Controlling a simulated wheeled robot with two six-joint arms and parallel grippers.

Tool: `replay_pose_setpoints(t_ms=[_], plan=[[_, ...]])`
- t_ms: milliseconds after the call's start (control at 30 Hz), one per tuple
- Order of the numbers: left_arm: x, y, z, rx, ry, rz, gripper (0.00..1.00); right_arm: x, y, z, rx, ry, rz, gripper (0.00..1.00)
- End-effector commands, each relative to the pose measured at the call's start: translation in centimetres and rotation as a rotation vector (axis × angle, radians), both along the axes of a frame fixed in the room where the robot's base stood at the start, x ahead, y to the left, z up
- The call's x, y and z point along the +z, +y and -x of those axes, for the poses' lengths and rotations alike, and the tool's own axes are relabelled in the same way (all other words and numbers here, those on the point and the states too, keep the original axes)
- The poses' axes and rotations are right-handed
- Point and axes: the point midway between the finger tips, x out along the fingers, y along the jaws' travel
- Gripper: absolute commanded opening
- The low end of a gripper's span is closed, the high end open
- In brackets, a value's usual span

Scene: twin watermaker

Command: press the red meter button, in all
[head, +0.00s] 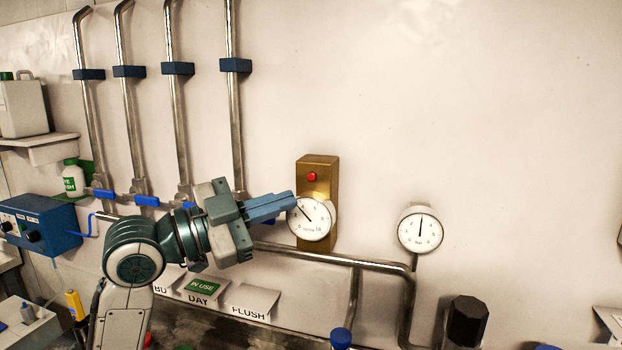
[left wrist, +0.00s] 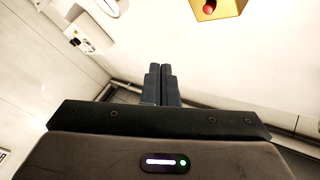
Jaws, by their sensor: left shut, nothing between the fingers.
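The red meter button (head: 312,176) sits on the upper part of a brass-coloured box (head: 318,165) on the wall. A round white dial (head: 311,219) is on the lower part of that box. My left gripper (head: 293,201) is shut and empty. In the head view its fingertips overlap the dial's left edge, below and left of the button; I cannot tell whether they touch anything. In the left wrist view the shut fingers (left wrist: 160,68) point up the picture, and the red button (left wrist: 209,9) shows at the top, right of the fingertips and apart from them. My right gripper is not in view.
A second round gauge (head: 420,231) is on the wall to the right, above a steel pipe (head: 335,258). Several vertical pipes with blue valve handles (head: 146,200) stand at the left. Signs (head: 200,288) and a black knob (head: 466,322) are below. The wall above the box is clear.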

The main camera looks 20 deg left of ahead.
Motion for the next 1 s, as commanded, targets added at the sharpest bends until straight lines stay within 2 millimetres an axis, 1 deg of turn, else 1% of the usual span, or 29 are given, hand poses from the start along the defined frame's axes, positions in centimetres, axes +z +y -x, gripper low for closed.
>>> replay_pose_setpoints(t_ms=[167,400,600,800,1000], plan=[[0.1,-0.1,-1.8,-0.001,0.001,0.004,0.00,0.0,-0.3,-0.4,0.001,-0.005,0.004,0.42],[0.0,-0.2,-5.3,-0.002,0.002,0.004,0.00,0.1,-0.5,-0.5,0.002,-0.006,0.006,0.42],[0.0,-0.3,-7.5,0.000,0.001,0.001,0.00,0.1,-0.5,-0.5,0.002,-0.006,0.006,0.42],[0.0,-0.3,-8.4,0.000,0.000,0.000,0.00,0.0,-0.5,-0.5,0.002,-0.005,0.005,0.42],[0.0,-0.3,-8.5,0.000,0.000,0.000,0.00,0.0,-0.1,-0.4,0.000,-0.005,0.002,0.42]])
